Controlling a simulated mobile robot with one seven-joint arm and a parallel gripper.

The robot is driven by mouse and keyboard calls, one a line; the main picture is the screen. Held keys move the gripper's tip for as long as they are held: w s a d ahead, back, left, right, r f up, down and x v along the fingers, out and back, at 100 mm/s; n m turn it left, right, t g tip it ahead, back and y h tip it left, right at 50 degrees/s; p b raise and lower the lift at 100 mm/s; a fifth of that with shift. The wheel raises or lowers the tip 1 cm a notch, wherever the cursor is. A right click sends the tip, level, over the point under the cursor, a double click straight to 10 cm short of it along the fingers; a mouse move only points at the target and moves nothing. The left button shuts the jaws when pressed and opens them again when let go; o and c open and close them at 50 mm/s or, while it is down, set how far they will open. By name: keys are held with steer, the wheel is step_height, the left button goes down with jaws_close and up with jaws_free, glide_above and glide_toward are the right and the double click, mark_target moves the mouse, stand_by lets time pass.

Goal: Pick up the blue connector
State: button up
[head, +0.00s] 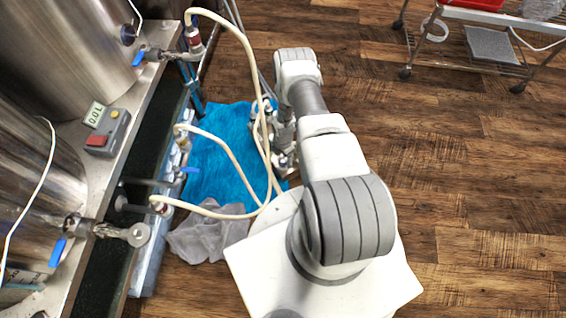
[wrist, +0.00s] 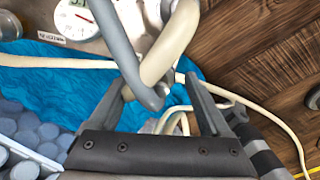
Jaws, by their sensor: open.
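My gripper (wrist: 155,82) is open in the wrist view, its two dark fingers pointing up the picture. A cream hose (wrist: 168,50) and a blue-grey bent tube-like piece (wrist: 113,40) cross in front of and between the fingers. I cannot tell how far off they are or whether they touch the fingers. Nothing is clearly gripped. I cannot make out the blue connector with certainty; the bent piece is the nearest bluish part. In the head view my arm hides most of the gripper area, above the blue cloth.
A blue cloth (head: 208,165) lies on the wooden floor beside a grey rag (head: 205,232). Cream hoses (head: 238,150) loop over it. Steel tanks (head: 75,40) and valves stand left. A wire cart (head: 490,45) is upper right. The floor at right is clear.

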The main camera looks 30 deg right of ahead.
jaws_close()
stand_by(0.4)
step_height(320, 180, up, 10)
steer(key=p, duration=0.4)
steer(key=shift+r, duration=0.2)
steer(key=shift+r+p, duration=1.55)
steer(key=shift+r, duration=0.55)
